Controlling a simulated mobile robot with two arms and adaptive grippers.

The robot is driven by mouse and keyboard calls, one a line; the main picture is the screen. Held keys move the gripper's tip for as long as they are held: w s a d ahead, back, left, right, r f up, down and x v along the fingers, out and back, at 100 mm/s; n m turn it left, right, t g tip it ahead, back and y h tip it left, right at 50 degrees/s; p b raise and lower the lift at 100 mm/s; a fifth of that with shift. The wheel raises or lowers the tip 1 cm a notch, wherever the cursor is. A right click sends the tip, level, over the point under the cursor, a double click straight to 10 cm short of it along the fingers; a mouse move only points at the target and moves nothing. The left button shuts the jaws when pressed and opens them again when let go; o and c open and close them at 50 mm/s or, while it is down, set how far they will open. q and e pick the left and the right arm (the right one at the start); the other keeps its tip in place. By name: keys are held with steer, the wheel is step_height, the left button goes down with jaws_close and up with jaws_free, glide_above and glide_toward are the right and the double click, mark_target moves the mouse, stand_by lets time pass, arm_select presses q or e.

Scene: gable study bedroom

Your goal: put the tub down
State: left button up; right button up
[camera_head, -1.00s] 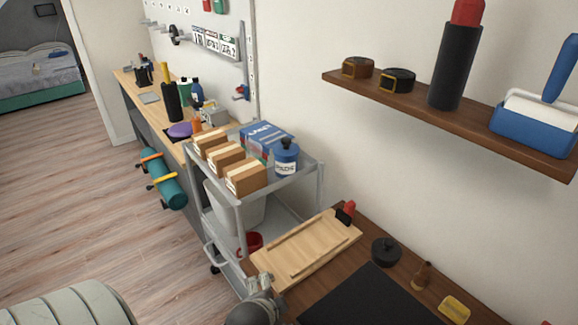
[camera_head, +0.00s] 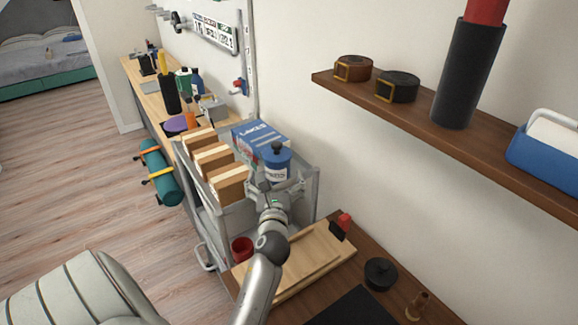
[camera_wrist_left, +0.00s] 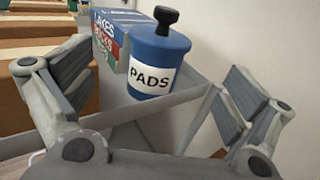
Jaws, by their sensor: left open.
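In the left wrist view the tub (camera_wrist_left: 158,55) shows beyond the spread fingers, apart from both. My left gripper (camera_head: 274,184) is open and empty, just in front of the tub, and hides part of its lower side in the head view. My right gripper is not in view.
A blue LAKES box (camera_head: 259,139) stands close behind the tub. Several brown cartons (camera_head: 213,157) line the cart's left side. A red container (camera_head: 242,249) sits lower down. A wooden board (camera_head: 310,255) lies on the desk; a wall shelf (camera_head: 455,133) juts out at right.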

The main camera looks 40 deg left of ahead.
mark_target(277, 154)
arm_select(q)
steer(key=shift+w+a, duration=0.3)
steer(key=shift+w, duration=0.35)
steer(key=shift+w+a, duration=0.25)
steer(key=shift+w, duration=0.35)
steer(key=shift+w+a+r, duration=0.1)
steer(key=shift+w+a, duration=0.35)
steer(key=shift+a, duration=0.2)
steer(key=shift+w+a+r, duration=0.1)
steer(key=shift+w+a, duration=0.3)
steer(key=shift+a, duration=0.2)
steer(key=shift+w+a+f, duration=0.1)
steer(key=shift+w+a, duration=0.05)
steer(key=shift+w, duration=0.15)
steer(key=x, duration=0.4)
steer(key=shift+w+a, duration=0.25)
steer(key=shift+a, duration=0.05)
steer(key=c, duration=0.4)
jaws_close()
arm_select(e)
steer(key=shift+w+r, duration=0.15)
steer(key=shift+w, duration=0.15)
